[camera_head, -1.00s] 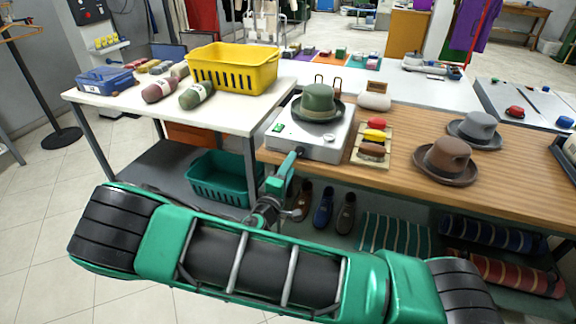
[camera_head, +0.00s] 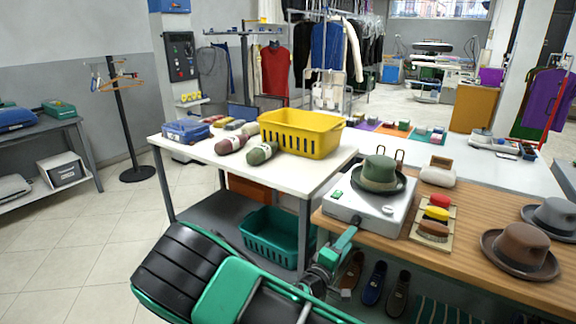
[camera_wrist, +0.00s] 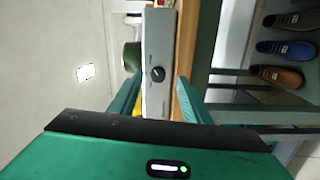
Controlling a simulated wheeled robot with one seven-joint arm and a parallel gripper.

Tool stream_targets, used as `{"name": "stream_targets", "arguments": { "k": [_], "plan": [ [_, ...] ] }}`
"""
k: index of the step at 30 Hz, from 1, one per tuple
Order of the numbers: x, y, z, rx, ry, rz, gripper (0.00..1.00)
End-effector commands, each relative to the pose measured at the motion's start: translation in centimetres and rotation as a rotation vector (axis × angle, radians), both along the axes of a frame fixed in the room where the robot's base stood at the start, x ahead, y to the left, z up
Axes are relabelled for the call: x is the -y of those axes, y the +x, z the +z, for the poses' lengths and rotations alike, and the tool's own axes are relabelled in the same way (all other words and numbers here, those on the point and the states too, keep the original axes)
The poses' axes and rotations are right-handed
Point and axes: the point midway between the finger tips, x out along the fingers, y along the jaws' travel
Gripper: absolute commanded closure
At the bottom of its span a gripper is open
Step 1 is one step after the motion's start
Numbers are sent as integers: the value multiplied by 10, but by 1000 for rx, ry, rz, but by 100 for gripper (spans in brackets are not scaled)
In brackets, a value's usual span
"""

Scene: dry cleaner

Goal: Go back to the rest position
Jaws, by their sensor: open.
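My gripper (camera_head: 347,238) is open and empty in front of the counter, just below the front edge of the grey hat-steaming unit (camera_head: 343,209). In the wrist view its two green fingers stand apart (camera_wrist: 156,92), with the front panel and black knob of the same unit (camera_wrist: 158,100) showing between them. A green hat (camera_head: 380,172) sits on the unit; it also shows in the wrist view (camera_wrist: 131,56). My green and black arm fills the bottom of the head view.
A white table (camera_head: 195,150) holds a yellow basket (camera_head: 300,138) and rolled wool. A green crate (camera_head: 272,236) stands on its lower shelf. The wooden counter (camera_head: 475,215) holds a brush tray and hats; shoes (camera_head: 373,284) lie beneath. Open floor (camera_head: 75,235) lies at left.

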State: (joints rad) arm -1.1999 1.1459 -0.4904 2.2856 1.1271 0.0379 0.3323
Motion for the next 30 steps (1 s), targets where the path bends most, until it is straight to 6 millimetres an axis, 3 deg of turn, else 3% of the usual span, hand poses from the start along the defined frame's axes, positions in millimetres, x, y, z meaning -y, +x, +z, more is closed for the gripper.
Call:
{"name": "stream_targets", "arguments": {
  "k": [6,15,22,30],
  "plan": [
    [82,-25,8,-52,184,-275,56],
    [165,-87,12,-139,468,-626,56],
    [200,-139,19,-202,696,-836,56],
    [216,-197,38,-265,972,-1003,56]
  ]
}}
